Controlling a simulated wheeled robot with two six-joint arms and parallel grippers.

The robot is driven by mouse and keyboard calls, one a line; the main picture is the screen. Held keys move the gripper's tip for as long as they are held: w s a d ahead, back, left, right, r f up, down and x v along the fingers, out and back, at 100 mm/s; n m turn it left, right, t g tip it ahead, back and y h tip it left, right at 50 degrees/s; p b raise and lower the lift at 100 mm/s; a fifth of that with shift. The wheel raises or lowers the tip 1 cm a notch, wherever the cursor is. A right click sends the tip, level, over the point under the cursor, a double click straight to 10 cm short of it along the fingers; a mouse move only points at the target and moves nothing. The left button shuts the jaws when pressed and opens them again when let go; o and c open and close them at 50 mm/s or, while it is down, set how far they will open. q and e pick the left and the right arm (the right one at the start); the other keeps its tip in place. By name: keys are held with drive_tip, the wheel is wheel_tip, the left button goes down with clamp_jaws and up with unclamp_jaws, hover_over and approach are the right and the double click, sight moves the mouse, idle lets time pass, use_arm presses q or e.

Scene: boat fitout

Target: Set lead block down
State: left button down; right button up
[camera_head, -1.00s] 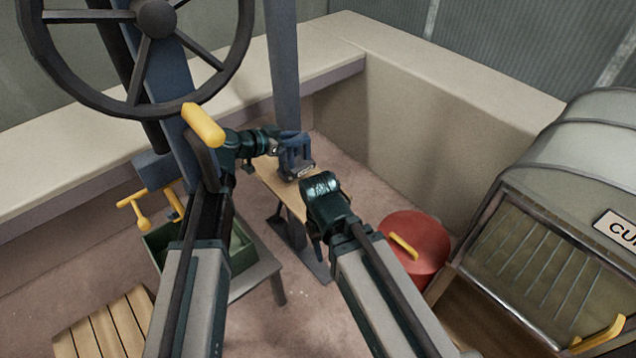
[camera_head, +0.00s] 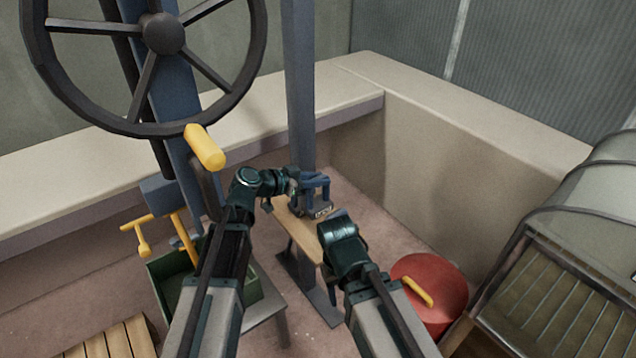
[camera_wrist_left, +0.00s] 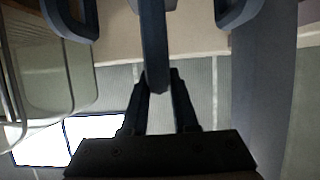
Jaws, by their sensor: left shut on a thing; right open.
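The lead block (camera_head: 318,197) appears as a dark blue-grey piece with upright bars and a small pale label. It is at the far end of a narrow wooden board (camera_head: 297,227), beside the blue post; whether it touches the board is unclear. My left gripper (camera_head: 294,186) is at the block's left side. In the left wrist view its fingers (camera_wrist_left: 158,92) are shut on the middle blue-grey bar (camera_wrist_left: 153,35), with a looped bar on each side. My right gripper (camera_head: 340,222) is lower and nearer, over the board's right side, apart from the block; its fingertips are hidden.
A blue post (camera_head: 299,100) rises behind the board. A red round container (camera_head: 435,290) stands at right, beside a slatted hooded box (camera_head: 560,290). A green bin (camera_head: 168,282) with yellow-handled tools and a steering wheel (camera_head: 165,34) are at left. Pale ledges bound the back.

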sight(318, 203)
use_arm(q)
drive_tip(key=shift+f+b, duration=0.7)
drive_tip(key=shift+f, duration=0.5)
use_arm(e)
drive_tip(key=shift+f, duration=1.15)
use_arm(q)
wheel_tip(318, 203, down, 4)
drive_tip(key=b, duration=0.4)
drive_tip(key=shift+r, duration=0.15)
use_arm(e)
wheel_tip(318, 203, down, 4)
drive_tip(key=shift+r, duration=0.1)
use_arm(q)
drive_tip(key=c, duration=1.1)
unclamp_jaws()
drive_tip(key=shift+f, duration=0.2)
drive_tip(key=shift+c, duration=0.2)
drive_tip(key=o, duration=0.5)
drive_tip(key=shift+c, duration=0.2)
drive_tip(key=shift+r, duration=0.1)
